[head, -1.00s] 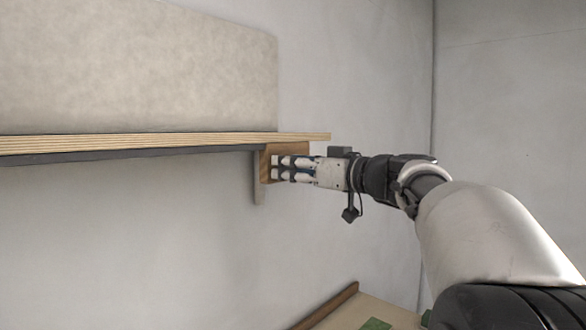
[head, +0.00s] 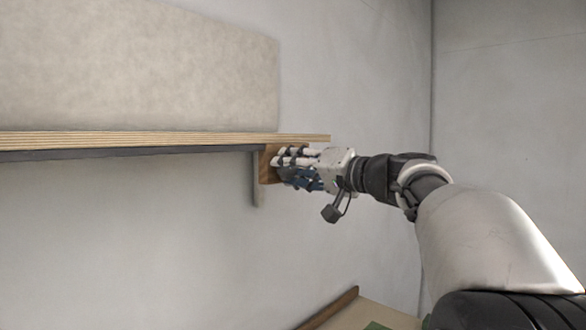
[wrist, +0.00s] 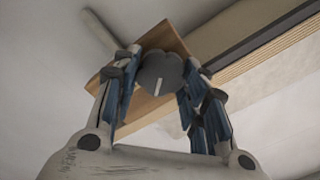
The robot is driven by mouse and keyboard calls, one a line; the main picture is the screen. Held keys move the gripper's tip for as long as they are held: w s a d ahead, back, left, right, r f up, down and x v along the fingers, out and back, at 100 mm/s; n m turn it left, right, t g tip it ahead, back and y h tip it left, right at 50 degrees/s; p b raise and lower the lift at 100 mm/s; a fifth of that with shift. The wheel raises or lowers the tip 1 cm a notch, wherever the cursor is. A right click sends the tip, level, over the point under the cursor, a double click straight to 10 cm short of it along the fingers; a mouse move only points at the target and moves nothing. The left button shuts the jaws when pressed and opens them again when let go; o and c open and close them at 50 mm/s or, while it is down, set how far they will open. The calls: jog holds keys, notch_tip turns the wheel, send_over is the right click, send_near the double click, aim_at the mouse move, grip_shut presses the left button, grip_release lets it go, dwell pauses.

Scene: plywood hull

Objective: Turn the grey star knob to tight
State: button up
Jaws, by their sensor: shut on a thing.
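The grey star knob (wrist: 160,72) shows in the wrist view, with a white mark line on its face. It sits on a brown wooden block (wrist: 163,37) under the shelf; the block also shows in the head view (head: 268,163). My gripper (wrist: 165,85) is shut on the knob, with fingers on both sides of it. In the head view my gripper (head: 285,168) reaches the block from the right and hides the knob. I see no marking that shows which way is tight.
A plywood shelf (head: 150,141) runs just above my gripper, with a pale panel (head: 140,65) above it. A bracket (head: 258,190) stands behind the block. Below right is a wood-edged surface (head: 375,312). The air below the shelf is clear.

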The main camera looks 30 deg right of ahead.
jog(key=shift+f+m+p, duration=0.1)
jog(key=shift+m+p, duration=1)
jog(key=shift+m, duration=2.8)
jog(key=o, duration=0.7)
jog(key=v, duration=1.2)
